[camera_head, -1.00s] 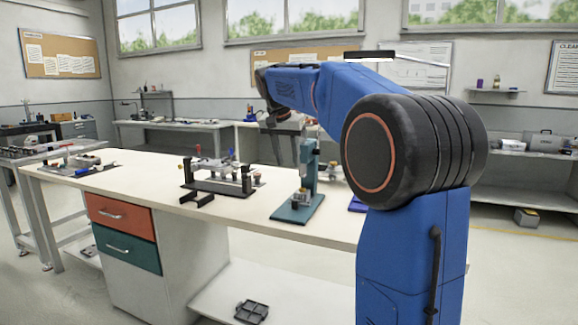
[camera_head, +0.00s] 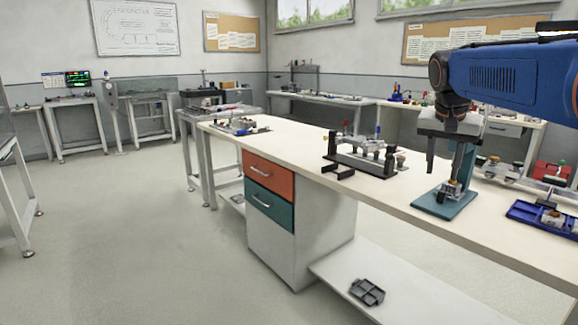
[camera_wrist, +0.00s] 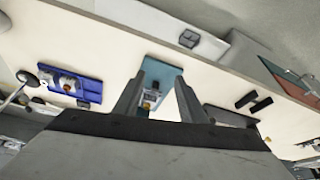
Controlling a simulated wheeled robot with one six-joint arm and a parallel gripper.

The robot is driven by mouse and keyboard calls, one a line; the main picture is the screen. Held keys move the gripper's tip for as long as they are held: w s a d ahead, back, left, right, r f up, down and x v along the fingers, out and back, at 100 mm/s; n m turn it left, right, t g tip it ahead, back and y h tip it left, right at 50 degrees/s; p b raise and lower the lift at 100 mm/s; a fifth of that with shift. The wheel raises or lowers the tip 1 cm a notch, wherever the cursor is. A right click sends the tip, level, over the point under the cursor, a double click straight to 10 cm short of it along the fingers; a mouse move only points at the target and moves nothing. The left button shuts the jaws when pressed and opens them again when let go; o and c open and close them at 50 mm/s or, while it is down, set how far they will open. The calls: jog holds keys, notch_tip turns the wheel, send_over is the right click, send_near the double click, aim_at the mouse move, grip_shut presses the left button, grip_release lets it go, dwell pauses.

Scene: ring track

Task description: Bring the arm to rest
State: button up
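My arm (camera_head: 500,78) reaches in from the right in the head view, above the workbench (camera_head: 300,144). My gripper (camera_head: 447,163) points down over the bench, close to the teal press stand (camera_head: 440,205); I cannot tell in this view whether they touch. In the wrist view my gripper (camera_wrist: 160,80) has its two fingers spread apart. The teal base (camera_wrist: 165,73) and a small metal part (camera_wrist: 151,96) show between and beyond the fingers. Nothing is seen held.
A black fixture (camera_head: 362,160) stands left of the press, and a blue tray (camera_head: 530,215) with parts lies to its right. A grey tray (camera_head: 367,291) lies on the lower shelf. Open floor (camera_head: 130,240) lies left of the bench.

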jog(key=s+a+f+n+y, duration=0.1)
jog(key=s+a+f+n, duration=0.1)
jog(key=s+f, duration=0.5)
jog(key=s+a+f+n+t+y, duration=0.1)
jog(key=s+a+f+n, duration=0.2)
jog(key=s+a+f, duration=0.2)
jog(key=s+a+f+n, duration=0.2)
jog(key=s+a+f, duration=0.2)
jog(key=s+f, duration=0.7)
jog(key=s, duration=0.6)
jog(key=shift+f+n+y, duration=0.15)
jog(key=shift+n+y, duration=0.15)
jog(key=shift+y, duration=0.1)
